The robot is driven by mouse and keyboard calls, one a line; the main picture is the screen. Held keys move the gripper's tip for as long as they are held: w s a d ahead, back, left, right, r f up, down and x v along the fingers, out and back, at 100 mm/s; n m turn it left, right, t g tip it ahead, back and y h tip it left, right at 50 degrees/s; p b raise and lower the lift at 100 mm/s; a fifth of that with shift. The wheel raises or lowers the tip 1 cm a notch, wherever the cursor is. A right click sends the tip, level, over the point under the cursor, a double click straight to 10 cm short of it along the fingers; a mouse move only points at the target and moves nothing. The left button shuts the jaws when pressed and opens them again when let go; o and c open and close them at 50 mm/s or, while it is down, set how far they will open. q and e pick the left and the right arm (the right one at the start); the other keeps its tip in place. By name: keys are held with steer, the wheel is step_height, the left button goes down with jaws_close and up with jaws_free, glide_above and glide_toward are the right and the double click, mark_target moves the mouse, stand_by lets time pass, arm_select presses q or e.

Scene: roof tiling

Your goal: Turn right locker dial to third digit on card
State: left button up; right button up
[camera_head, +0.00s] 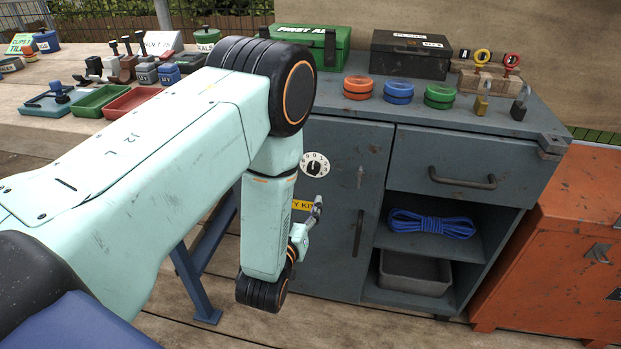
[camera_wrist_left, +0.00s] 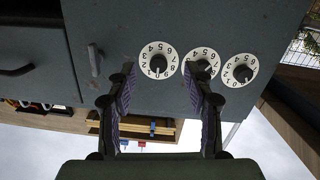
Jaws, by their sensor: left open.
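The right locker dial (camera_head: 315,164) is a white disc with black digits and a dark knob on the grey cabinet's door. It also shows in the left wrist view (camera_wrist_left: 158,62), upside down, as the leftmost of three dials. Its exact setting is too small to read surely. My left gripper (camera_head: 309,218) is below this dial in the head view. In the left wrist view its open fingers (camera_wrist_left: 160,76) stand either side of the dial's line, with nothing between the tips. I cannot make out a card with digits. My right gripper is not in view.
The middle dial (camera_wrist_left: 203,65) is partly behind one finger; the other dial (camera_wrist_left: 241,70) is clear. A door handle (camera_head: 358,232) and a yellow label (camera_head: 303,205) are near the gripper. A drawer handle (camera_head: 462,179) sticks out at right.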

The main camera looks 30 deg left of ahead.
mark_target(313, 170)
arm_select(q)
steer(key=shift+t+y, duration=0.3)
steer(key=shift+t, duration=0.3)
steer(key=shift+w+a+r+b, duration=0.25)
steer(key=shift+w+r+b, duration=0.15)
steer(key=shift+w, duration=0.9)
steer(key=shift+w+a+r+b, duration=0.3)
steer(key=shift+w+r+b, duration=0.1)
steer(key=shift+w, duration=0.9)
steer(key=shift+w+a+r+b, duration=0.3)
steer(key=shift+w+b, duration=0.1)
steer(key=shift+w, duration=0.9)
steer(key=shift+c, duration=0.4)
jaws_close()
